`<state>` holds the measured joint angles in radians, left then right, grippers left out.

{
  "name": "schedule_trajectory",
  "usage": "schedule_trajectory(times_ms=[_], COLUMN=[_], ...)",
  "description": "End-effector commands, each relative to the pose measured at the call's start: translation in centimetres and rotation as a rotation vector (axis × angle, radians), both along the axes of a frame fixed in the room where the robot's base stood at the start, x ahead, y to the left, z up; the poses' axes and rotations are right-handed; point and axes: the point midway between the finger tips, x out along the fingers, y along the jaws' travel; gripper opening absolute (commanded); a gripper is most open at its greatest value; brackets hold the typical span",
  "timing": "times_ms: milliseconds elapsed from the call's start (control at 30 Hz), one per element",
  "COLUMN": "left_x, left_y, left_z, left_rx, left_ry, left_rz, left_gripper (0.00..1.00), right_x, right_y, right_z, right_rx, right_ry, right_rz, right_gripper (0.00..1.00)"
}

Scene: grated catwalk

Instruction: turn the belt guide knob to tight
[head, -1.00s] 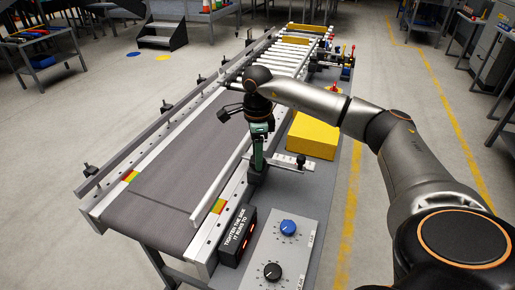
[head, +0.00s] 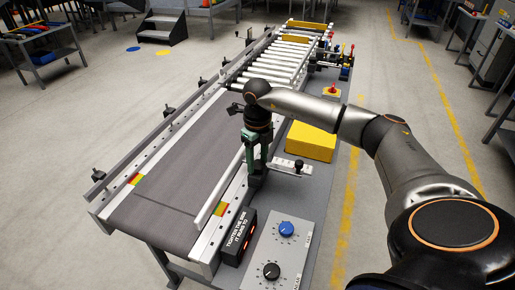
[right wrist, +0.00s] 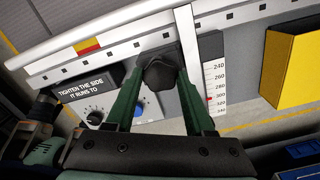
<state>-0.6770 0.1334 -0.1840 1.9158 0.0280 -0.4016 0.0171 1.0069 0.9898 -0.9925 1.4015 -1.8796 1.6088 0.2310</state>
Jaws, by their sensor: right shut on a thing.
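The belt guide knob (right wrist: 160,74) is black and lobed. In the right wrist view it sits on a dark block at the conveyor's side, between the two green fingers of my right gripper (right wrist: 161,88). The fingers are shut on it. In the head view my right gripper (head: 257,168) points down at the near right rail, and the knob is mostly hidden by the fingers. A white scale (right wrist: 212,85) with numbers and a red mark lies beside the knob. A black sign (head: 239,236) reads "TIGHTEN THE SIDE IT RUNS TO". My left gripper is not in view.
The grey belt (head: 170,165) runs back to rollers (head: 275,68). A panel with a blue dial (head: 286,229) and a black dial (head: 271,271) is near the front. A yellow box (head: 311,142) stands right of the gripper, with a red button (head: 331,90) behind it.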

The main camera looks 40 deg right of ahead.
Motion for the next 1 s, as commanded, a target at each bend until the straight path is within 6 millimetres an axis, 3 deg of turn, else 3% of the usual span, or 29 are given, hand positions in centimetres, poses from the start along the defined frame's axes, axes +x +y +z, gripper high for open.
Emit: schedule_trajectory(times_ms=[333,867,900,1000], left_x=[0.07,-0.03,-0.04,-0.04], left_y=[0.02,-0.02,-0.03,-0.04], left_z=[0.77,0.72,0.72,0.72], left_rx=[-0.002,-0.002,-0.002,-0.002], left_ry=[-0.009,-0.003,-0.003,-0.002], left_rz=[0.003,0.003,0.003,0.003], left_gripper=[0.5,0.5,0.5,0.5], right_x=[0.05,0.08,0.08,0.06], right_y=[0.01,-0.01,-0.01,-0.01], right_z=[0.06,0.05,0.05,0.04], right_rx=[0.001,0.001,0.001,0.001], right_ry=[-0.002,-0.003,-0.003,-0.003], right_rz=[-0.13,-0.15,-0.15,-0.149], right_gripper=[0.0,0.0,0.58,0.69])
